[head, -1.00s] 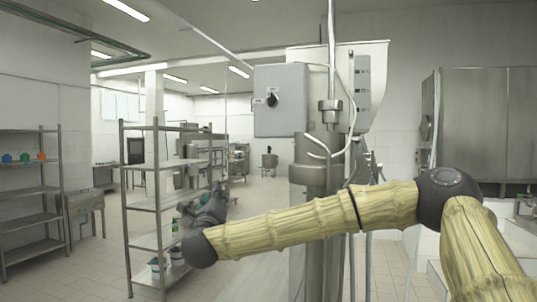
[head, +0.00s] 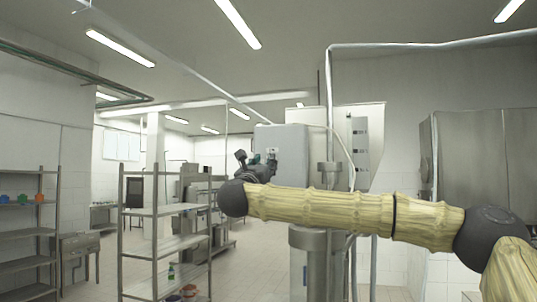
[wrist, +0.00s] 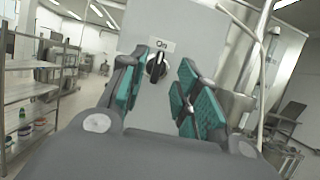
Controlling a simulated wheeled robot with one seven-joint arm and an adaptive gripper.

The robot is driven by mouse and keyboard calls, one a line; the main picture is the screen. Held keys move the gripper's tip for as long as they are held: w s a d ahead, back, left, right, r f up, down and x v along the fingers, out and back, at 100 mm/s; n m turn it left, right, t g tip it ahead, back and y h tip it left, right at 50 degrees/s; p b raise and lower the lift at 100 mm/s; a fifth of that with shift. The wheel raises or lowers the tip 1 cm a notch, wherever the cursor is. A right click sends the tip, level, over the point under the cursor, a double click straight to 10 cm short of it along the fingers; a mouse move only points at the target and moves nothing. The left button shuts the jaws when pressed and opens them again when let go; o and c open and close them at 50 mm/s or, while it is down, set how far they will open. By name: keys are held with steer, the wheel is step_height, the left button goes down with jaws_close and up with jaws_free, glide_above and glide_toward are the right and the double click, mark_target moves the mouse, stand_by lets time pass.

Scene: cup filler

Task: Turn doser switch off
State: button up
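The doser switch is a black rotary knob (wrist: 157,65) on the front of a grey control box (head: 288,141). In the wrist view its pale marker line stands roughly upright, below a label reading "On" (wrist: 161,45). My gripper (wrist: 163,72) is open, with its green-padded fingers spread to either side of the knob in the picture. I see no finger touching the knob. In the head view my gripper (head: 258,162) is in front of the box's lower left part and hides the knob; part of the label shows above it.
A vertical steel pipe and column (head: 328,185) stand right of the box, with cables beside them. A metal shelf rack (head: 155,235) stands at left, another shelf (head: 40,230) farther left. Steel cabinets (head: 485,150) are at right.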

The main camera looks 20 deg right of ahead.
steer(key=shift+p+x, duration=1.1)
steer(key=shift+x, duration=1.25)
jaws_close()
